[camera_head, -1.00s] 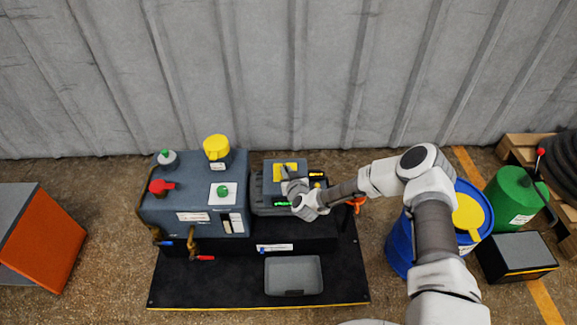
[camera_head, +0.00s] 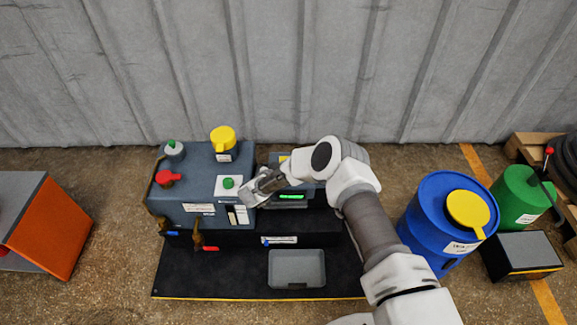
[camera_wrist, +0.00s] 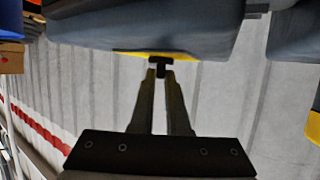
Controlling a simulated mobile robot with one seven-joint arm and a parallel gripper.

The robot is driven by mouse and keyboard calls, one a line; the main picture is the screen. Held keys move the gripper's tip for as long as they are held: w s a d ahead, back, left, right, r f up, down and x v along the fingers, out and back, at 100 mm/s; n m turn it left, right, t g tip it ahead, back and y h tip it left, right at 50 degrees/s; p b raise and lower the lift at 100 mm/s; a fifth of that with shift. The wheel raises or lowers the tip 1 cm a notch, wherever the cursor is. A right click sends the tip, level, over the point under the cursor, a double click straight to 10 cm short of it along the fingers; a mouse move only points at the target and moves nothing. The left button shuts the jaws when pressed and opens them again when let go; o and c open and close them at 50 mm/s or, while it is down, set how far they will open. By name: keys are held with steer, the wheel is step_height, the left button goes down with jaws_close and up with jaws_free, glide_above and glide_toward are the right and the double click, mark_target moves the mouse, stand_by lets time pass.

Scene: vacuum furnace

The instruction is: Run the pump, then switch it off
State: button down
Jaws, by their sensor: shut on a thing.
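The blue-grey machine box (camera_head: 185,209) stands on a black base. It carries a green button (camera_head: 228,183) on a white plate, a red knob (camera_head: 167,178) and a yellow cap (camera_head: 222,136). A smaller dark unit with a lit green display (camera_head: 292,197) stands to its right. My gripper (camera_head: 250,195) is at the machine box's right edge, beside the white plate, and partly covers the smaller unit. In the wrist view my gripper (camera_wrist: 160,75) is shut on a small black T-shaped piece (camera_wrist: 160,67) beside a blue-grey body with a yellow edge. I cannot tell which control it is.
A grey tray (camera_head: 297,282) lies on the black mat (camera_head: 215,275) in front. Red-handled and blue-handled valves (camera_head: 207,248) stick out at the front left. A blue drum (camera_head: 422,222) and a green canister (camera_head: 512,190) stand right. An orange box (camera_head: 55,225) stands left.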

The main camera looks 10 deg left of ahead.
stand_by(0.3)
steer(key=c, duration=0.9)
jaws_free()
steer(key=p+v, duration=0.5)
steer(key=v, duration=1.2)
steer(key=shift+a+r, duration=0.2)
